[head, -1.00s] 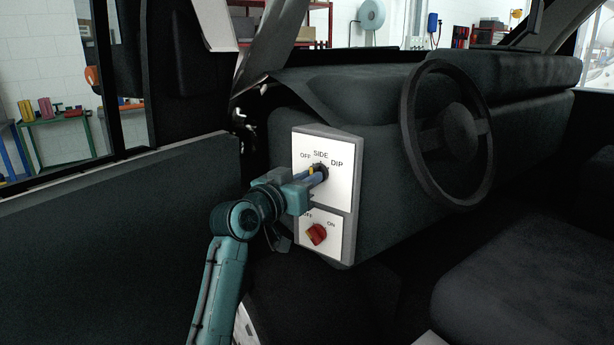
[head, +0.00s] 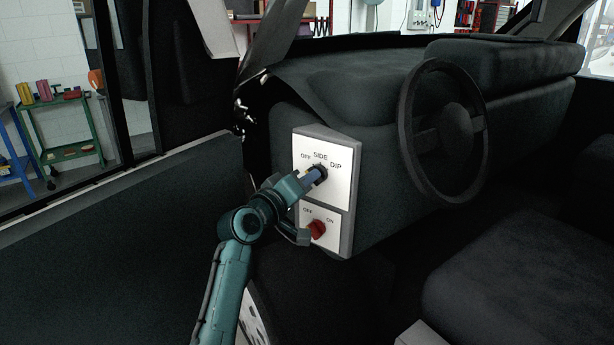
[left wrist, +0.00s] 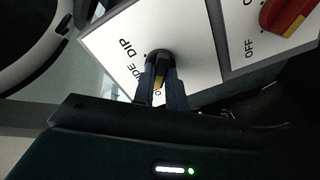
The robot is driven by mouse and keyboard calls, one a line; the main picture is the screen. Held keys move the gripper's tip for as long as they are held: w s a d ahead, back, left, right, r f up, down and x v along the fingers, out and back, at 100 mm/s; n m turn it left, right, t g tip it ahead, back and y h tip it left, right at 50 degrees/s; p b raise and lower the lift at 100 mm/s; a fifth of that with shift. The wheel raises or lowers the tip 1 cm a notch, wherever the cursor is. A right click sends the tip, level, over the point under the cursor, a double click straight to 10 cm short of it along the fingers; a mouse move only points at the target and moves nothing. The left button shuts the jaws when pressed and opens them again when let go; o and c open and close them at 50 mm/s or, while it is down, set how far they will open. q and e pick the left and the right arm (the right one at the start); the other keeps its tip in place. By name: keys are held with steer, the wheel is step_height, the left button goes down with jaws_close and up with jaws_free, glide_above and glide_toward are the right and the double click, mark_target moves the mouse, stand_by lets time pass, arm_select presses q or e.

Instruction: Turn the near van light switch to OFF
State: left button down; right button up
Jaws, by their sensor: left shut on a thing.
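The near van light switch is a black rotary knob with a yellow mark, on a white panel (head: 340,190) lettered OFF, SIDE and DIP. My left gripper (head: 315,176) reaches it from the lower left and is shut on the knob. In the left wrist view the knob (left wrist: 158,57) sits between the fingers (left wrist: 160,85). Its yellow mark points down toward a partly hidden letter O, which looks like the OFF end. The fingers cover part of the knob and lettering. My right gripper is not in view.
A red rotary switch (head: 317,230) marked OFF and ON sits just below on the same box, close to my left gripper. The steering wheel (head: 443,138) is to the right. A dark door panel (head: 120,235) lies left, and a seat (head: 525,260) lower right.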

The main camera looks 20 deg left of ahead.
arm_select(q)
steer(key=shift+n, duration=0.6)
steer(key=c, duration=1.4)
jaws_free()
steer(key=shift+c, duration=0.2)
steer(key=b+v, duration=0.2)
steer(key=v, duration=1.1)
